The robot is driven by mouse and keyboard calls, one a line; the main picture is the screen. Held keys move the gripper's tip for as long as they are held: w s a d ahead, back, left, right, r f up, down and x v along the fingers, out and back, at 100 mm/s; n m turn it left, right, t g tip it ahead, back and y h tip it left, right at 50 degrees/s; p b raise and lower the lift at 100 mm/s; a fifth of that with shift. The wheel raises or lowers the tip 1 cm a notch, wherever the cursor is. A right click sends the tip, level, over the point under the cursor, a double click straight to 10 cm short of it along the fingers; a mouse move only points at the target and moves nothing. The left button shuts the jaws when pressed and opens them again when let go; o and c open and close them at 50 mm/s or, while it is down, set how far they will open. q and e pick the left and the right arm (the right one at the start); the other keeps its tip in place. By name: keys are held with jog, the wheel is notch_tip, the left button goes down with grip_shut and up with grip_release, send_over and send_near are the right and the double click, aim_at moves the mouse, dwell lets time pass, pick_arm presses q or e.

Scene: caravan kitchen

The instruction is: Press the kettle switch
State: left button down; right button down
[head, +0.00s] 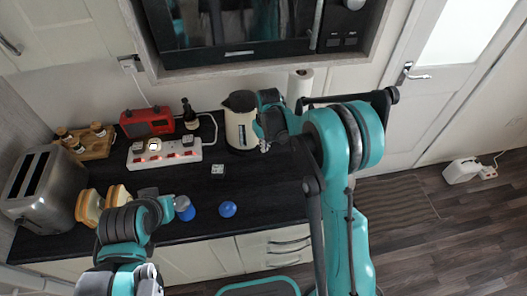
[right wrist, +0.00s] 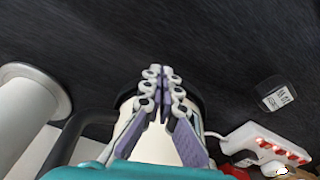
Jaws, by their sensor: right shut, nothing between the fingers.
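The kettle (head: 238,132) is cream with a black lid and stands upright on the dark worktop, near the wall. My right gripper (head: 266,136) is at the kettle's right side in the head view, partly covering it. In the right wrist view the closed fingers (right wrist: 163,75) are together and empty, in front of the cream kettle body (right wrist: 155,149) and its dark base. I cannot tell whether they touch the kettle. The kettle switch cannot be made out. My left arm is at the lower left of the head view; its fingers cannot be made out clearly.
A paper towel roll (head: 299,87) stands right of the kettle. Left of it are a power strip (head: 172,156), a dark bottle (head: 189,112), a red radio (head: 146,122) and a toaster (head: 45,190). A small dark block (head: 217,169) and a blue item (head: 228,209) lie in front.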

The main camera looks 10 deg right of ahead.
notch_tip(320, 180, down, 2)
jog(key=shift+f+b, duration=0.15)
jog(key=shift+b, duration=0.9)
jog(key=shift+r, duration=0.25)
jog(key=shift+s+d+r, duration=0.15)
jog(key=shift+s+r, duration=0.05)
jog(key=shift+s, duration=0.3)
jog(key=shift+s+d+r, duration=0.15)
jog(key=shift+s, duration=0.4)
jog(key=shift+s+d+r, duration=0.15)
jog(key=shift+s+r, duration=0.05)
jog(key=shift+s, duration=0.3)
jog(key=shift+w+f, duration=0.1)
jog(key=shift+w, duration=0.05)
notch_tip(320, 180, up, 8)
jog(key=shift+s+f, duration=0.25)
jog(key=shift+s, duration=0.15)
jog(key=shift+d, duration=0.1)
